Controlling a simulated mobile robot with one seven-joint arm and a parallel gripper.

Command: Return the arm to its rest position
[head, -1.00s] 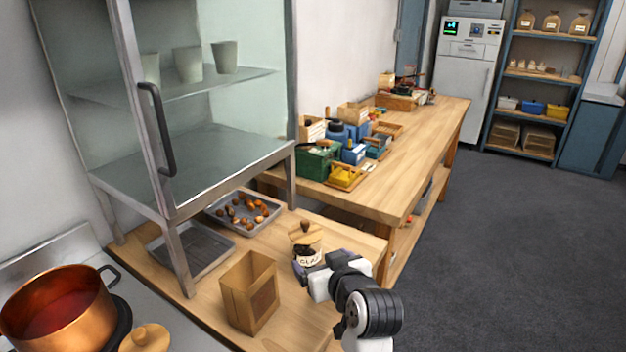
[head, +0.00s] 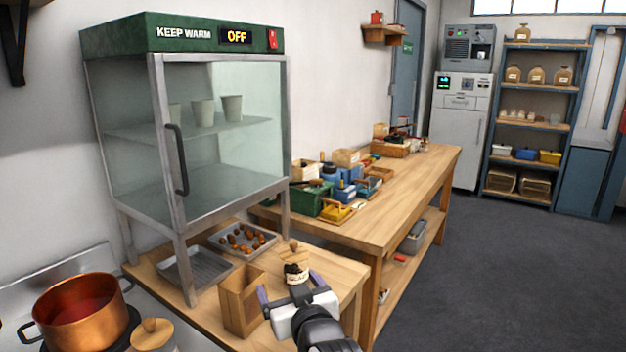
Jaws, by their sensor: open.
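My gripper (head: 290,288) is at the lower middle of the head view, with its two purple-tipped fingers spread apart and nothing held. My arm comes up from the bottom edge of the picture. A small jar with a wooden lid (head: 296,271) shows just beyond the fingers, its lower part hidden by the gripper; I cannot tell whether they touch.
A glass keep-warm cabinet (head: 213,48) reading OFF stands over an empty grey tray (head: 207,277). A copper pot (head: 78,318) and a wooden-lidded container (head: 153,336) are at lower left. A long workbench (head: 395,215) holds boxes. The floor (head: 520,270) at right is clear.

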